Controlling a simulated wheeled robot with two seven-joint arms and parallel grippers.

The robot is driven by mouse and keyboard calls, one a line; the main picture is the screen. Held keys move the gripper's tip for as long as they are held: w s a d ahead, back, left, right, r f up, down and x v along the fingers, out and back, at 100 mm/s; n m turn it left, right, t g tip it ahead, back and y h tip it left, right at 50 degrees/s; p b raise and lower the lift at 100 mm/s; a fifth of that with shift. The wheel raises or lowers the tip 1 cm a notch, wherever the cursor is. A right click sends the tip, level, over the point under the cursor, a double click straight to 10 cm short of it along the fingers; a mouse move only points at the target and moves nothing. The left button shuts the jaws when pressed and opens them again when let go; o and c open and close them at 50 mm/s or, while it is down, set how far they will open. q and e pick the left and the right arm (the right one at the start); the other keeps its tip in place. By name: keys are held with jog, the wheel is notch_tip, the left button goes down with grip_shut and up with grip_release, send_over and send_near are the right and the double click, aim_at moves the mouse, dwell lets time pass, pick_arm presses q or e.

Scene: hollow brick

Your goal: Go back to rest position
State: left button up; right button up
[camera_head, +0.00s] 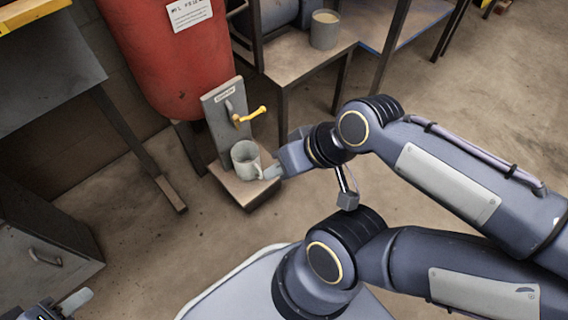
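A grey mug (246,160) stands upright on a small wooden base (245,190), below a yellow tap handle (249,116) on a grey upright panel (222,120). My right gripper (273,172) is just right of the mug, close to its handle side. I cannot tell whether it touches the mug, nor how far its fingers are apart. My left gripper (74,301) shows only in part at the bottom left corner, with one pale fingertip visible, far from the mug. The rest of it is cut off by the picture edge.
A red tank (170,60) stands behind the panel. A wooden bench (295,60) with a grey container (324,30) is at the back. A dark table (50,70) and a metal cabinet (45,260) are at left. Bare floor (150,240) lies between.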

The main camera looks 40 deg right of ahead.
notch_tip(320, 180, up, 37)
jog(key=p, duration=3.6)
jog(key=shift+f+p, duration=0.15)
jog(key=shift+p, duration=0.2)
